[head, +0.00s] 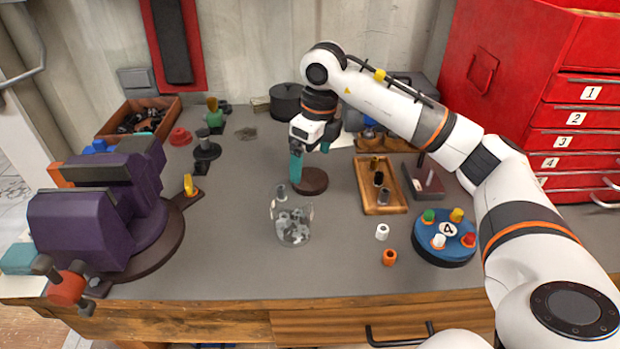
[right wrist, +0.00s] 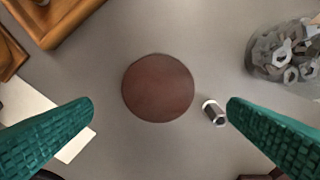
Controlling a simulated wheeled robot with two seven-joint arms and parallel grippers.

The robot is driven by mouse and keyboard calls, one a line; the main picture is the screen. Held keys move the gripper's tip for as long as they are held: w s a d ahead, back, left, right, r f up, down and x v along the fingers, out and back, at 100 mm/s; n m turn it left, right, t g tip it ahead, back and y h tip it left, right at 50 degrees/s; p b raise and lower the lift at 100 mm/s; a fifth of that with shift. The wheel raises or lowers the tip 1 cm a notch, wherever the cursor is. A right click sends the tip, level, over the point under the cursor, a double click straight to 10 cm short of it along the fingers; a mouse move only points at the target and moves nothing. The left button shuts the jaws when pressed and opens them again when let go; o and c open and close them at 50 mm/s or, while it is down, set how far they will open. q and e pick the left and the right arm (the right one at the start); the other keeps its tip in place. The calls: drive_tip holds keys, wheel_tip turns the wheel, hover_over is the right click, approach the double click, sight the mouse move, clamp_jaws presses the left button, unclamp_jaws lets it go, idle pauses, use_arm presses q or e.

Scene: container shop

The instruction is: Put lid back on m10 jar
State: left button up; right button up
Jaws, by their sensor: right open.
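The glass jar (head: 292,226) stands open on the bench near the middle, with grey metal nuts inside. It also shows at the upper right of the right wrist view (right wrist: 285,52). A round dark brown lid (head: 314,181) lies flat on the bench just behind the jar, apart from it. The lid is centred in the right wrist view (right wrist: 158,88). My right gripper (head: 308,168) points down over the lid, its teal fingers open on either side with nothing between them. One finger hides part of the lid in the head view. My left gripper is not in view.
A wooden tray (head: 370,209) and a blue round holder (head: 443,252) are to the right. A purple vise (head: 95,215) fills the left.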

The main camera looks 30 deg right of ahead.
sight(310, 178)
wheel_tip(310, 178, down, 5)
drive_tip(key=shift+w+r+p, duration=0.15)
drive_tip(key=shift+p, duration=0.25)
drive_tip(key=c, duration=1.1)
drive_tip(key=shift+r, duration=0.15)
wheel_tip(310, 178, up, 10)
drive_tip(key=shift+f+b, duration=0.1)
drive_tip(key=shift+b, duration=0.4)
